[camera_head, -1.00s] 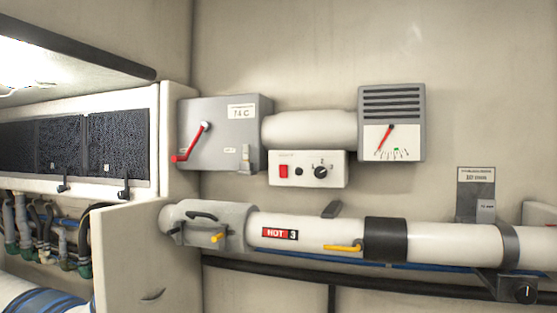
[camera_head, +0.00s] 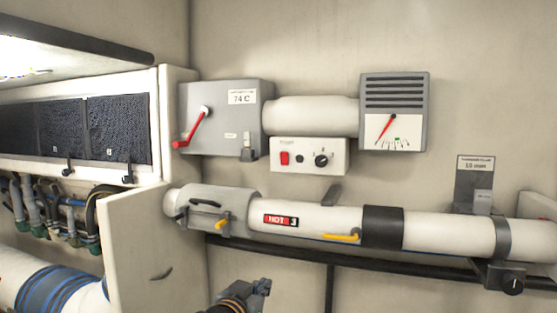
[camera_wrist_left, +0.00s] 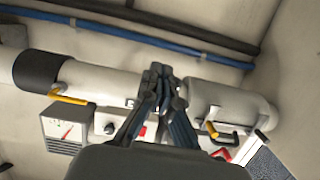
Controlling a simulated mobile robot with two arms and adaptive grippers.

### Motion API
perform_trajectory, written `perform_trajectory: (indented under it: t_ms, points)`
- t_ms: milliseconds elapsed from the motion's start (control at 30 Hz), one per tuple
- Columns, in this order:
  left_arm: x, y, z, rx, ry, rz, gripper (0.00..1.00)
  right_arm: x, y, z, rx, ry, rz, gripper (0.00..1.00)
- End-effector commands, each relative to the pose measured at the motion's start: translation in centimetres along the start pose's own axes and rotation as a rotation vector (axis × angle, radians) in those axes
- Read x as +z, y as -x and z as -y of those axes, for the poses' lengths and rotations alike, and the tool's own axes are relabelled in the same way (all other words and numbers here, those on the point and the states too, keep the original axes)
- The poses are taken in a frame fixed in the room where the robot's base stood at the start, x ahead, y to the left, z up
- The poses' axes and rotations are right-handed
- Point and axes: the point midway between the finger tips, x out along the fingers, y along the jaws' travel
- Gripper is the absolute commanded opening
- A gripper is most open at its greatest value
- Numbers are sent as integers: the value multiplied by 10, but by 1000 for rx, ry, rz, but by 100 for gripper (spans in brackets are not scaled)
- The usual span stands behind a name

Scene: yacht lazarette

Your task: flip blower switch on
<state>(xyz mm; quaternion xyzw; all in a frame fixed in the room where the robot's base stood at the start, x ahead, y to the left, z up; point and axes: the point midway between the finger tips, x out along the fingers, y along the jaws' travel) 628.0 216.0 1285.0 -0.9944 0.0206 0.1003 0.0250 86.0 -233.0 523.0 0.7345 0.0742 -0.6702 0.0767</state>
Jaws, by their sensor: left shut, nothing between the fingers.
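The white blower control box (camera_head: 309,156) is on the wall in the head view. It carries a red rocker switch (camera_head: 285,158), a small black button and a black knob (camera_head: 321,160). I cannot tell whether the switch is on or off. My left gripper (camera_head: 262,286) is at the bottom of the head view, well below the box and in front of the lower wall. In the left wrist view its fingers (camera_wrist_left: 160,72) are together and empty. The box's red switch (camera_wrist_left: 142,131) shows partly behind the fingers there. My right gripper is not in view.
A white pipe (camera_head: 335,218) marked HOT 3 with yellow levers runs below the box. A grey box with a red lever (camera_head: 198,126) is at left, and a gauge (camera_head: 393,125) at right. A pale panel (camera_head: 150,250) stands at left. Wall below the pipe is mostly clear.

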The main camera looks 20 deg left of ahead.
Motion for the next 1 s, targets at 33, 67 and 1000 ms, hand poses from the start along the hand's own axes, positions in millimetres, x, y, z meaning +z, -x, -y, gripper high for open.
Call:
perform_trajectory:
  t_ms: [33,67,1000]
  points:
    - [-37,-2,5,-6,4,-68,0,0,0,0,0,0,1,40]
    - [-56,-3,7,-7,6,-104,0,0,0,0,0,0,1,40]
    - [-225,16,30,-12,46,-410,0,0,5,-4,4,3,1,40]
